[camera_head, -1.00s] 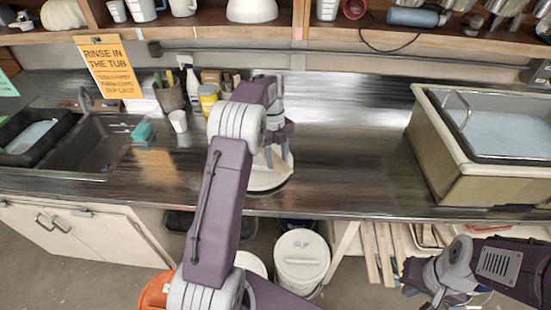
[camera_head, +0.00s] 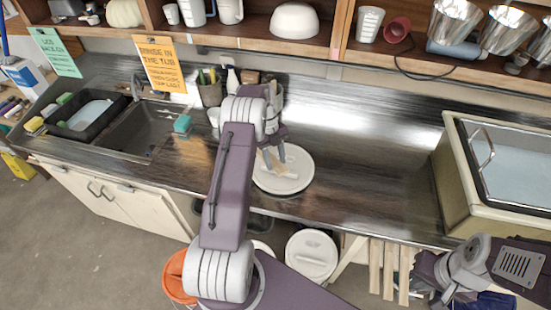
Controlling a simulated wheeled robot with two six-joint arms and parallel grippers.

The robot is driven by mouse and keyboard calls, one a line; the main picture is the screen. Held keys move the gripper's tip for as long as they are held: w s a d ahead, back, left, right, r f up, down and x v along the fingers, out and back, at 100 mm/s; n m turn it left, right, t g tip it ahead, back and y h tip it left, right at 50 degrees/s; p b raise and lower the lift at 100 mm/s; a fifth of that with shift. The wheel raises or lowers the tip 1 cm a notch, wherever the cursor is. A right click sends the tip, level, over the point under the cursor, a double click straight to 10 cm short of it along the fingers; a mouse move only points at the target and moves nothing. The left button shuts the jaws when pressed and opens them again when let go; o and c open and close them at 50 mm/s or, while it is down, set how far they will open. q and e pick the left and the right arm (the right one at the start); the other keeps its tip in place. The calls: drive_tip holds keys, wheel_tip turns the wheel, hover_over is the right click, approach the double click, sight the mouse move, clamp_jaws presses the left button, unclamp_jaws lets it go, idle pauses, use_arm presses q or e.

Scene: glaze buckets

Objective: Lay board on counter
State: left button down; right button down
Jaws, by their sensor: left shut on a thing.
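A round white disc (camera_head: 291,183), which I take to be the board, is at the counter (camera_head: 365,195) near its front edge. A pale tan raised bar (camera_head: 277,164) crosses its top. My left gripper (camera_head: 272,160) reaches down over the disc, with its fingers at the bar and shut on it. The disc looks level, but I cannot tell whether its underside touches the counter. My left arm hides part of its left side. My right gripper (camera_head: 440,297) is low at the right, partly cut off by the frame's bottom, and its jaws do not show clearly.
A sink (camera_head: 140,128) is at the left, with a teal sponge (camera_head: 182,124) beside it. A cream tub (camera_head: 458,185) stands at the right. The counter between disc and tub is clear. Below stand a white lidded bucket (camera_head: 312,256) and an orange bucket (camera_head: 175,278).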

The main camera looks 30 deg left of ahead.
use_arm(q)
wheel_tip(320, 180, down, 8)
drive_tip(key=b, duration=0.5)
drive_tip(key=c, duration=0.6)
unclamp_jaws()
drive_tip(key=shift+s+d+r+p+v, duration=0.1)
drive_tip(key=shift+s+d+p+v, duration=0.1)
drive_tip(key=shift+p+v, duration=1.3)
drive_tip(key=shift+s+d+r+p+v, duration=0.15)
drive_tip(key=shift+p+v, duration=0.7)
drive_tip(key=shift+v, duration=1.3)
drive_tip(key=shift+s+d+f+p+v, duration=0.1)
drive_tip(key=shift+d+p+v, duration=0.15)
drive_tip(key=shift+p+v, duration=1.25)
drive_tip(key=shift+w+r+b, duration=0.1)
drive_tip(key=shift+r+b, duration=0.25)
